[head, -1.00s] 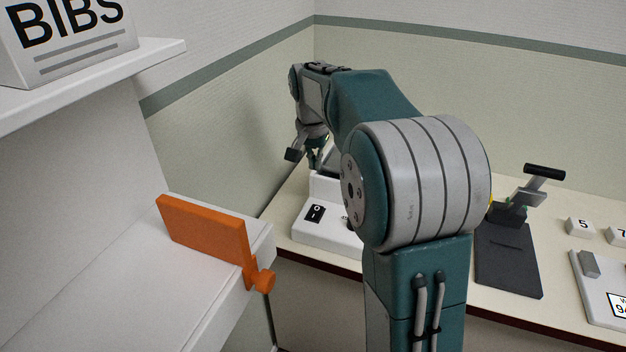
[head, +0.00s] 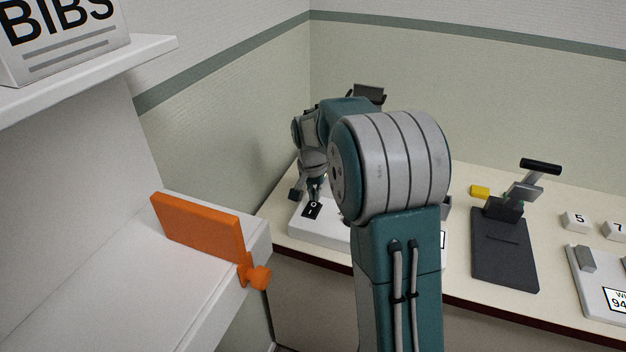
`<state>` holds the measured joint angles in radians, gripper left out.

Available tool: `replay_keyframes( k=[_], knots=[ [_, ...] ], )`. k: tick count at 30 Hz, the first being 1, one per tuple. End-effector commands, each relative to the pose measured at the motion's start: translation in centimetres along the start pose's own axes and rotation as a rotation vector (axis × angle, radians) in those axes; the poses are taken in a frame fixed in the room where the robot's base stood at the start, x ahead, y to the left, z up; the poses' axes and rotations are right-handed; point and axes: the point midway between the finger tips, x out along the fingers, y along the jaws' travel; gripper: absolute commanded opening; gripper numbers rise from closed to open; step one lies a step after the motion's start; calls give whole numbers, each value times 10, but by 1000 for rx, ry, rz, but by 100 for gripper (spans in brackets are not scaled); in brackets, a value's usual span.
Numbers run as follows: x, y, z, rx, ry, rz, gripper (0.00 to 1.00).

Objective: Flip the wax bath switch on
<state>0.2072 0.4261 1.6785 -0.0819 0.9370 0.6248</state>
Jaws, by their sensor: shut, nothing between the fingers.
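The wax bath (head: 322,233) is a white unit on the counter in the corner, mostly hidden behind my arm. Its black rocker switch (head: 312,209), marked O and I, is on the front left of its top face. My gripper (head: 314,197) points down and is shut and empty. Its fingertips are at or just above the far edge of the switch; I cannot tell whether they touch it. Which way the rocker is tilted is too small to tell.
A white shelf unit with an orange clamp-like piece (head: 205,230) and a BIBS box (head: 62,40) stands at left. Right of my arm are a dark lever device (head: 505,250), a yellow block (head: 480,192) and numbered white blocks (head: 576,222).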

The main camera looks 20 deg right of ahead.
Motion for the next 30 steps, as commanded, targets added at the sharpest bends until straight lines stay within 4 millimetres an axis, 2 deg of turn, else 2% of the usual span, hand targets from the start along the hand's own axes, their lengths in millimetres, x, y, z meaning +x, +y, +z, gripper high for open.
replay_keyframes(
  k=[3, 6, 30],
  knots=[
    [14, 0, 0, 0, -2, 1, 0],
    [19, 0, 0, 0, 0, 0, 0],
    [24, 0, 4, -1, -3, 1, 0]
  ],
)
